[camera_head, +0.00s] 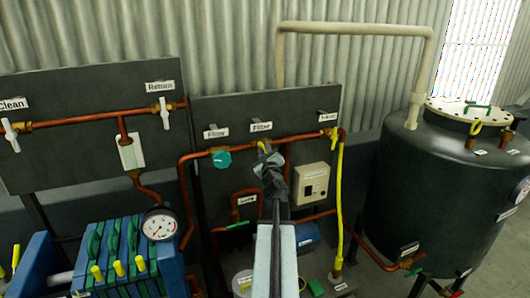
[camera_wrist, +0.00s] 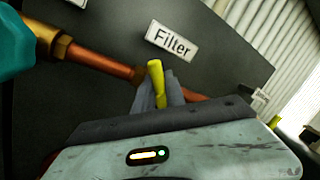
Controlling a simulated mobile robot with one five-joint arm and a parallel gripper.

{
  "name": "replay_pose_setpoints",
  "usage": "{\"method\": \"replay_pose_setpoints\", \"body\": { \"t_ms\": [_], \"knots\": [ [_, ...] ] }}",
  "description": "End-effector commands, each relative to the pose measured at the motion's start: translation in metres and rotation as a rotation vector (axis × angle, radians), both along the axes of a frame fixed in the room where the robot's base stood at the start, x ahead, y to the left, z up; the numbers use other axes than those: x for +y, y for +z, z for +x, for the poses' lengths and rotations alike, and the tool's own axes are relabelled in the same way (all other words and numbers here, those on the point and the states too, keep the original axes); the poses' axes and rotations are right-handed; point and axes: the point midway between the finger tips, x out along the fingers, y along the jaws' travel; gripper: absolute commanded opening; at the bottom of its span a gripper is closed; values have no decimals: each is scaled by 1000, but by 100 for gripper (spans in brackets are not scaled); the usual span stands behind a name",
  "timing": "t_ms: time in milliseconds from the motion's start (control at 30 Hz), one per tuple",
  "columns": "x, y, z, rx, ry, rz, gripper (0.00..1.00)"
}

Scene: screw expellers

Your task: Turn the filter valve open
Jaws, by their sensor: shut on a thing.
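The filter valve has a yellow handle (camera_head: 262,146) on the copper pipe, below the "Filter" label (camera_head: 261,126) on the dark panel. In the wrist view the yellow handle (camera_wrist: 156,82) stands up between my fingers, crossing the line of the pipe. My gripper (camera_head: 268,160) is shut on this handle, and its dark fingers (camera_wrist: 160,92) hide the valve body. The "Filter" label (camera_wrist: 172,42) is just above the handle in the wrist view.
A teal round knob (camera_head: 221,159) sits on the same pipe to the left. A yellow hose (camera_head: 339,200) hangs at the right. A beige box (camera_head: 311,182) is below right of the valve. A large dark tank (camera_head: 425,190) stands at the far right.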

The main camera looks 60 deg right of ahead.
Motion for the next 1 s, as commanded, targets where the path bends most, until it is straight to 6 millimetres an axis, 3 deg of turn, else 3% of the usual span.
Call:
{"method": "replay_pose_setpoints", "body": {
  "t_ms": [600,1000],
  "knots": [
    [4,-10,4,341,0,-463,0],
    [4,-13,3,483,-2,-655,0]
  ]
}}
